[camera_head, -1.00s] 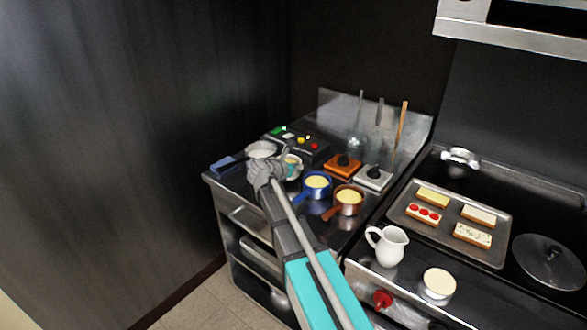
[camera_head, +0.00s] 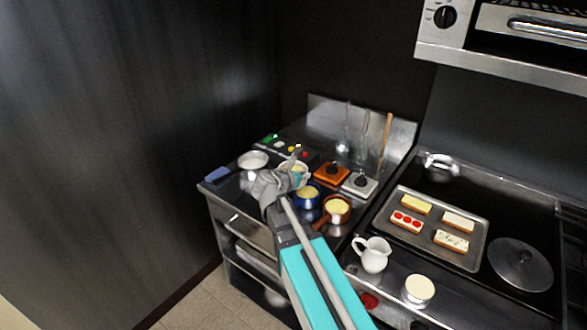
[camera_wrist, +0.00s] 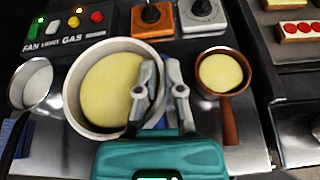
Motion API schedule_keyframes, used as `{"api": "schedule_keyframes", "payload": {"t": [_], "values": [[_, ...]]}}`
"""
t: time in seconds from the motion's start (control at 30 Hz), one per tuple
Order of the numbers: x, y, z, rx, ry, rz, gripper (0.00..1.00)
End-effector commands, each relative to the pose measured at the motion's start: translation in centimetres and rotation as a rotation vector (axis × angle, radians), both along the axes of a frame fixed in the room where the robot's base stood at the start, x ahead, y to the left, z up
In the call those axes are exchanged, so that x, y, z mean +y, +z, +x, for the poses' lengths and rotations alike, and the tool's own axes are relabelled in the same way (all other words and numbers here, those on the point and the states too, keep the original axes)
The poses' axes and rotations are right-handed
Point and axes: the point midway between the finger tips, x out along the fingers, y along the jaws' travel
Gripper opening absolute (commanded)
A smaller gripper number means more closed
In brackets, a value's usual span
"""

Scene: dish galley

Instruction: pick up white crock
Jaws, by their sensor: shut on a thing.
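The white crock (camera_wrist: 74,95) is a round pot with pale yellow contents, large and close in the wrist view. My gripper (camera_wrist: 160,75) is shut on its right wall, one finger inside the rim and one outside. In the head view the crock (camera_head: 298,180) shows at the end of my arm, partly hidden by the gripper, over the counter beside the blue pan. It looks roughly level. Its underside is hidden, so the gap to the counter cannot be judged.
A blue pan (camera_head: 306,198) and a copper pan (camera_head: 338,209) stand close on the right. A steel pan (camera_head: 253,160) is on the left. A control box (camera_wrist: 68,28), an orange switch box (camera_head: 331,174) and a grey one (camera_head: 360,185) stand behind. A white jug (camera_head: 373,256) stands further right.

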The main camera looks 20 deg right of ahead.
Motion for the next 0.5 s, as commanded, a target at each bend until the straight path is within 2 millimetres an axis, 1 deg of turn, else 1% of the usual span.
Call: {"api": "schedule_keyframes", "payload": {"t": [0.03,0.2,0.5], "values": [[-0.1,0.5,-0.8,-0.001,0.000,-0.001,0.00],[-0.3,1.0,-2.0,-0.001,0.001,-0.001,0.00],[-0.3,1.1,-2.3,-0.001,0.001,-0.001,0.00]]}}
